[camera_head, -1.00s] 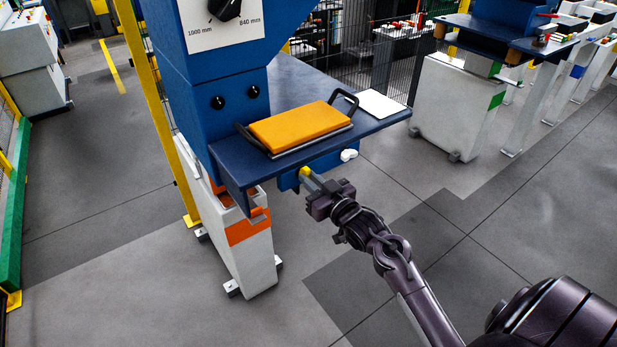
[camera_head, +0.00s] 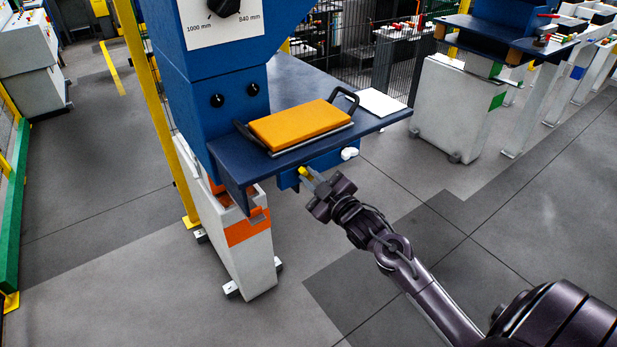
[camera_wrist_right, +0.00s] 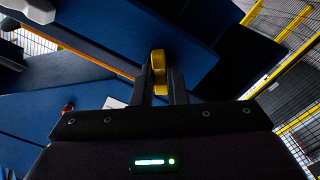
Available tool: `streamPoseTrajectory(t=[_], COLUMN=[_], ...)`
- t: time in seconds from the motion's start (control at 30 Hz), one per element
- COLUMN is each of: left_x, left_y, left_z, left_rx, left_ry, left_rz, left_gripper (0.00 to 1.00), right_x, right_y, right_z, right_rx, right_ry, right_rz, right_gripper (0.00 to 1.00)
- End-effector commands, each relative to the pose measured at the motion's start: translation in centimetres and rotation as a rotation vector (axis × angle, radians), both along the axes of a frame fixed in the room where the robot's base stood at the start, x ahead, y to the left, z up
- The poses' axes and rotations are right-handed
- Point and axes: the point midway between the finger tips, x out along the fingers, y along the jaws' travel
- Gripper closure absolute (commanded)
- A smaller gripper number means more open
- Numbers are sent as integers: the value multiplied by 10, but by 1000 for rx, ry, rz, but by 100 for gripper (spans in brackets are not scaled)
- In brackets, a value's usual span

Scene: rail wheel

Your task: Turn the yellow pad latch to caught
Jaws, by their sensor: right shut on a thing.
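The yellow latch (camera_head: 304,172) is a small knob on the front of the blue box under the blue shelf. In the right wrist view the yellow latch (camera_wrist_right: 158,62) stands between the two dark fingers. My right gripper (camera_head: 309,179) reaches it from the lower right and is shut on it; it also shows in the right wrist view (camera_wrist_right: 160,88). A white knob (camera_head: 349,153) sits to the right on the same box. The orange-yellow pad (camera_head: 300,124) lies on the shelf above, with black handles at its ends. My left gripper is out of view.
The dark blue shelf (camera_head: 232,171) overhangs the latch closely. A white sheet (camera_head: 381,102) lies at its right. The blue column (camera_head: 215,110) stands at left on a white base (camera_head: 245,262) with orange bands. The floor in front is free.

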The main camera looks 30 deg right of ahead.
Motion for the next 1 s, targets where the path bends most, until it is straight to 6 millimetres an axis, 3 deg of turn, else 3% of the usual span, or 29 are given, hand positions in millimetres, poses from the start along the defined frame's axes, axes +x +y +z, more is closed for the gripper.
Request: streamPoseTrajectory(t=[0.13, 0.47, 0.73, 1.0], left_x=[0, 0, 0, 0], left_y=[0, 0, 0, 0], left_z=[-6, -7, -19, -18], left_rx=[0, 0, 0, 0], left_ry=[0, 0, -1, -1], left_rz=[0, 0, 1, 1], left_gripper=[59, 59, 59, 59], right_x=[0, 0, 0, 0], right_y=[0, 0, 0, 0], right_z=[-1, -1, -1, 0], right_rx=[-159, -199, -538, -574], right_ry=[-12, -16, -42, -46], right_rz=[1, 0, 2, 0], right_gripper=[100, 100, 100, 100])
